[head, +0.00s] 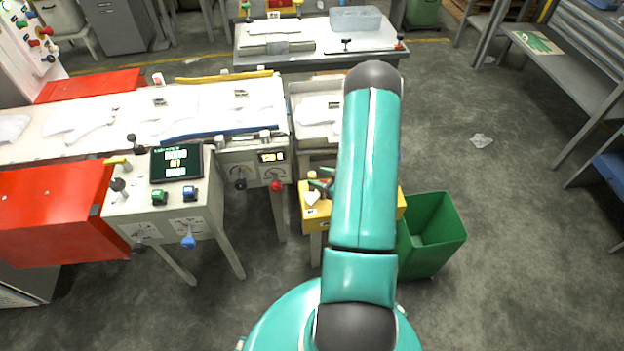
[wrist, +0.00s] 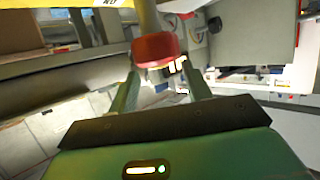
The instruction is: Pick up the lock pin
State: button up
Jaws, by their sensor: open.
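A rounded red knob (wrist: 155,48) on a pale post shows in the wrist view, just beyond the fingertips. It may be the lock pin, but I cannot tell for sure. My gripper (wrist: 159,72) is open, with one green finger on each side and nothing seen held between them. The knob lies ahead of the gap, and I cannot tell whether a finger touches it. In the head view, a red knob (head: 276,187) sits at the front of the machine below a small display. My teal arm hides part of the area right of it.
A yellow box (head: 316,217) with small items stands beside my arm, next to a green bin (head: 440,235). A control console (head: 180,205) and a long white work table (head: 100,120) lie to the left. Open floor is to the right, with a crumpled scrap (head: 481,140).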

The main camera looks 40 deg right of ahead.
aim_at(312, 174)
jog(key=x, duration=0.4)
jog(key=shift+w+d+f, duration=0.1)
jog(key=shift+w+f, duration=0.05)
jog(key=c, duration=1)
